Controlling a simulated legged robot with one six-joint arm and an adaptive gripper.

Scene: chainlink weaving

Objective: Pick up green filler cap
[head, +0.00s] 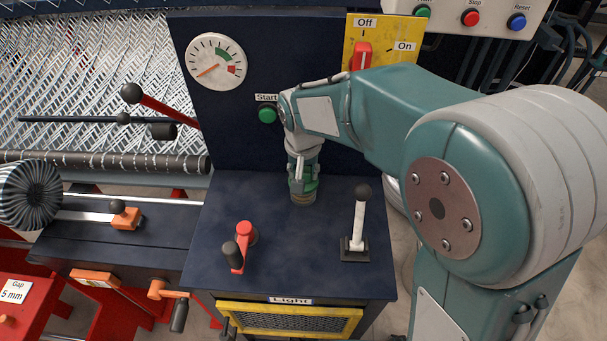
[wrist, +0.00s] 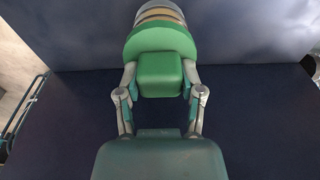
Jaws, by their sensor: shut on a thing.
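The green filler cap (wrist: 160,47) shows in the wrist view, with a green block-shaped grip and a banded silver and brass-coloured end beyond it. My gripper (wrist: 160,75) is shut on it, with one finger on each side of the green grip. In the head view, my gripper (head: 301,175) points down over the back of the dark blue machine top. The cap (head: 303,197) is partly hidden there below the fingers. I cannot tell whether its lower end touches the surface.
On the dark top (head: 300,235), a red crank (head: 242,247) stands front left and a black-knobbed lever (head: 358,225) front right. Behind my gripper is an upright panel with a gauge (head: 215,61), a green Start button (head: 267,114) and a red switch (head: 361,56). The middle of the top is clear.

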